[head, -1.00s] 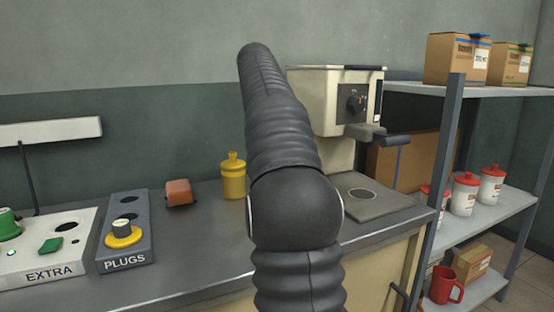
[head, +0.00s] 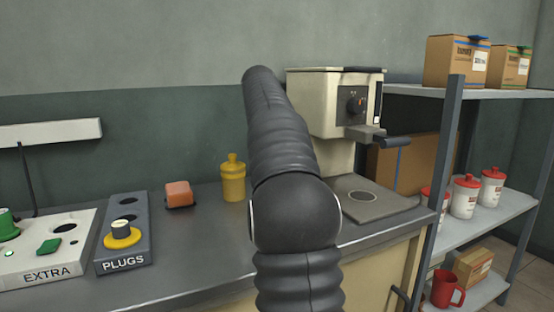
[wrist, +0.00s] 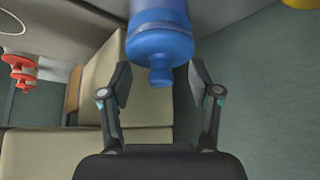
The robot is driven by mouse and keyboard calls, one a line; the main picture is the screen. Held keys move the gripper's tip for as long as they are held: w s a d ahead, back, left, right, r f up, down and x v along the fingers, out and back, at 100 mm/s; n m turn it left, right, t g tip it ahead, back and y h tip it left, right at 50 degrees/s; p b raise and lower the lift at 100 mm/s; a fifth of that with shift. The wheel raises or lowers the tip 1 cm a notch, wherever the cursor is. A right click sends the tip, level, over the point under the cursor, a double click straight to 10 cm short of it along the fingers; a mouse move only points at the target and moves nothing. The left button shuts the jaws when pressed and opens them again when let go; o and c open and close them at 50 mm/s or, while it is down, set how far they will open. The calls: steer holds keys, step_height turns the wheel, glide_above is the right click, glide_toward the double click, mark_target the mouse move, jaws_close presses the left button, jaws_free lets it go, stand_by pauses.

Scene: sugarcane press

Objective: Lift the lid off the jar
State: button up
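A blue jar (wrist: 158,16) with a blue lid (wrist: 160,46) and a round knob (wrist: 160,76) on it shows at the top middle of the wrist view. My gripper (wrist: 162,80) is open. Its two fingertips stand apart on either side of the knob in the picture, with gaps on both sides and nothing held. In the head view my arm hides both the gripper and the blue jar. A yellow lidded jar (head: 233,180) stands on the counter left of my arm.
The metal counter (head: 185,232) also holds a PLUGS box (head: 122,250), an EXTRA panel (head: 50,262), an orange block (head: 179,194) and a cream machine (head: 318,110). A shelf (head: 480,225) with red-lidded containers (head: 465,196) and boxes stands at the right.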

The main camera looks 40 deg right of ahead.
steer(key=shift+f, duration=0.2)
steer(key=c, duration=0.5)
steer(key=shift+f, duration=0.2)
steer(key=shift+c, duration=1.1)
steer(key=shift+f, duration=0.1)
steer(key=shift+c, duration=0.2)
step_height(320, 180, up, 6)
steer(key=p, duration=0.2)
steer(key=shift+w+p, duration=0.1)
steer(key=shift+p, duration=0.25)
steer(key=shift+w+d+r+b, duration=0.1)
steer(key=shift+r+b, duration=0.2)
steer(key=shift+r, duration=1.95)
